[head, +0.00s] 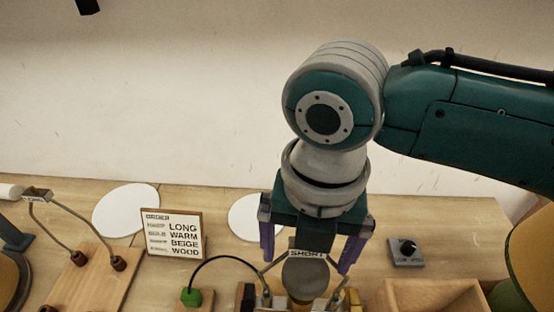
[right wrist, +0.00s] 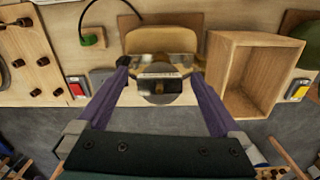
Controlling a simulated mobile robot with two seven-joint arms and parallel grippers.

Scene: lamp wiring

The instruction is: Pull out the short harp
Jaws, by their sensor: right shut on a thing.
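The short harp (head: 308,254) is a bent wire frame with a plate marked SHORT on top. It stands at the bottom middle of the head view, with a grey rounded part between its legs. My right gripper (head: 305,264) comes down over its top from above, one purple finger on each side, and is shut on it. In the right wrist view the gripper (right wrist: 160,64) has the harp's top plate (right wrist: 160,75) between its fingertips. The legs run down to the fittings below; whether they are still seated there I cannot tell. My left gripper is not in view.
A second, larger harp (head: 50,222) stands at a pegged wooden board (head: 98,282) on the left. A sign (head: 172,234) reads LONG, WARM, BEIGE, WOOD. A green block (head: 191,297) with a cable, a knob box (head: 406,251) and an open wooden box (right wrist: 255,76) are near.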

